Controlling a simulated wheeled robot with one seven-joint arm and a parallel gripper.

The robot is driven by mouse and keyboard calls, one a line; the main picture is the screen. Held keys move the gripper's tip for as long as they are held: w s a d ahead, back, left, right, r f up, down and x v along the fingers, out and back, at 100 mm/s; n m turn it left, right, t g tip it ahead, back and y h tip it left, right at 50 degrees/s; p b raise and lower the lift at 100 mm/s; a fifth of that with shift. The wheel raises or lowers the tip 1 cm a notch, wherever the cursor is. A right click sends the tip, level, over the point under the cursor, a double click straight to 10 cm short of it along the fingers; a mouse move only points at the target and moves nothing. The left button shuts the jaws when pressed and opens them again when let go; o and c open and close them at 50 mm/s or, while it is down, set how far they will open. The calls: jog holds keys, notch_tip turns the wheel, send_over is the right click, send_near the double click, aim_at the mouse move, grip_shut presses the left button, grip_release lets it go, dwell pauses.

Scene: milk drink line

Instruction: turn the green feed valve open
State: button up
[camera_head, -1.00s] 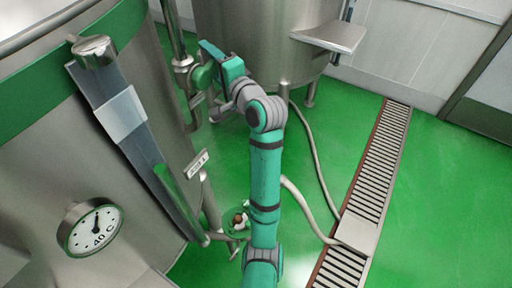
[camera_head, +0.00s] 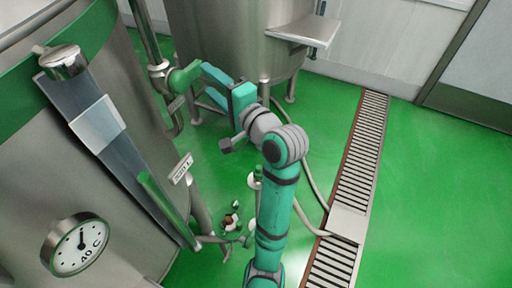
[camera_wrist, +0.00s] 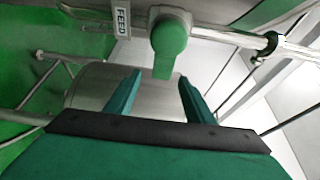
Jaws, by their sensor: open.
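The green feed valve handle (camera_head: 184,78) sits on the vertical steel pipe beside the large tank. In the wrist view the handle (camera_wrist: 169,43) points from its hub toward my gripper, crosswise to the pipe. A FEED label (camera_wrist: 122,19) is beside it. My gripper (camera_head: 203,84) is just right of the handle in the head view, open and empty. In the wrist view my gripper's (camera_wrist: 160,75) two teal fingers flank the handle's end, with gaps on both sides. I cannot tell whether the end lies between the fingertips in depth.
The large tank (camera_head: 110,190) with a dial gauge (camera_head: 76,246) fills the left. A second steel tank (camera_head: 215,45) with a shelf (camera_head: 305,30) stands behind my gripper. A floor drain (camera_head: 350,180) runs at the right; green floor there is clear.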

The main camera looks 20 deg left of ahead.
jog(key=d+f+m+t+h, duration=0.1)
jog(key=d+f+t+h, duration=0.2)
jog(key=d+f, duration=0.5)
jog(key=d+f+m+t+h, duration=0.2)
jog(key=d+f+t+h, duration=0.15)
jog(key=f, duration=0.85)
jog(key=s+d+f+h, duration=0.4)
jog(key=s+d+f, duration=0.3)
jog(key=d+f, duration=0.15)
jog(key=s+d+f+n+h, duration=0.1)
jog(key=s+d+n, duration=0.1)
jog(key=s, duration=0.6)
jog(key=s+d+f+n+h, duration=0.2)
jog(key=s+d+n, duration=0.1)
jog(key=s, duration=0.6)
jog(key=s+d+f+n+h, duration=0.1)
jog(key=s+d+n+h, duration=0.1)
jog(key=s+d, duration=0.3)
jog(key=s+n, duration=0.1)
jog(key=s, duration=0.3)
jog(key=shift+s+f, duration=0.2)
jog(key=shift+f, duration=0.05)
jog(key=shift+s+d+r+t+h, duration=0.1)
jog(key=shift+s+t+h, duration=0.15)
jog(key=shift+s, duration=0.05)
jog(key=shift+c, duration=0.9)
jog(key=shift+s+r, duration=0.1)
jog(key=c, duration=0.5)
jog(key=shift+n, duration=0.3)
grip_shut()
